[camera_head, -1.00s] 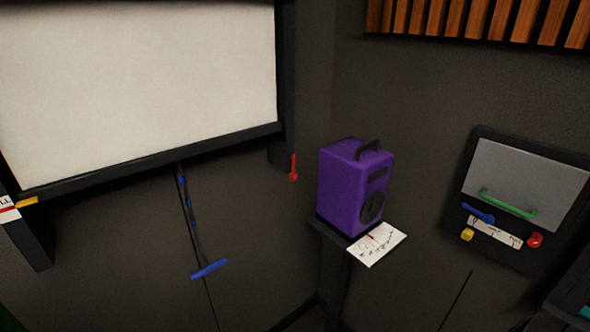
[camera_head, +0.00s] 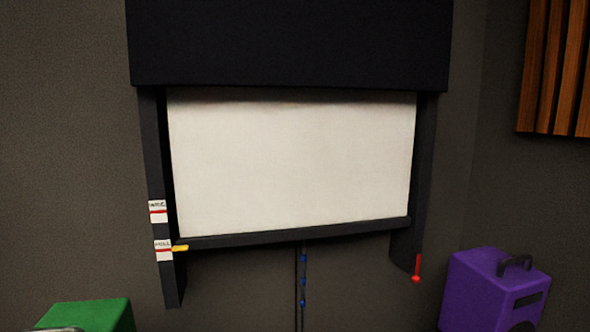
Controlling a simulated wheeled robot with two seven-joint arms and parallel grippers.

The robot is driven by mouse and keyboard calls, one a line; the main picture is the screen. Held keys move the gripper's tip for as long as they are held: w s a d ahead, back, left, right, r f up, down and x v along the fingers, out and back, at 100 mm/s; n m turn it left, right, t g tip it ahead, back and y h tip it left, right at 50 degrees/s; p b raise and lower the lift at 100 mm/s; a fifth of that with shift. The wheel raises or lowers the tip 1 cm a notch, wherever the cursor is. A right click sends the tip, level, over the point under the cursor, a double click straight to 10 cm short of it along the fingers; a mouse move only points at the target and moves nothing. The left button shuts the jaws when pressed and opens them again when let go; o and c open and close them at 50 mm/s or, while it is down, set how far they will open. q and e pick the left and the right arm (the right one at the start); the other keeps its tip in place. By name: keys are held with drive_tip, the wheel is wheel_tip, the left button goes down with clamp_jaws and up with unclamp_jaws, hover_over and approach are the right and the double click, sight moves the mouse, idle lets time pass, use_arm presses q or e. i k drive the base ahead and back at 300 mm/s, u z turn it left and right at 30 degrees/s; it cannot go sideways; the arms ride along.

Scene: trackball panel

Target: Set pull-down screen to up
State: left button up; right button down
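The pull-down screen (camera_head: 292,165) is a white sheet hanging below a black housing (camera_head: 288,42). Its black bottom bar (camera_head: 295,233) hangs low between two black side rails. A yellow pointer (camera_head: 180,248) at the bar's left end is level with the lower label (camera_head: 164,251) on the left rail. The upper label (camera_head: 158,211) is above it; the lettering is too small to read surely. A cord with blue marks (camera_head: 303,282) hangs below the bar; its lower end is out of view. A red lever (camera_head: 416,270) is at the right rail's foot.
A purple speaker-like box (camera_head: 495,290) with a black handle stands at the lower right. A green box (camera_head: 88,315) is partly visible at the lower left. Wooden slats (camera_head: 556,65) are on the right wall. The space in front of the screen looks clear.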

sight(252, 165)
drive_tip(key=k, duration=1.2)
drive_tip(key=u, duration=1.05)
drive_tip(key=i, duration=1.5)
drive_tip(key=z, duration=0.7)
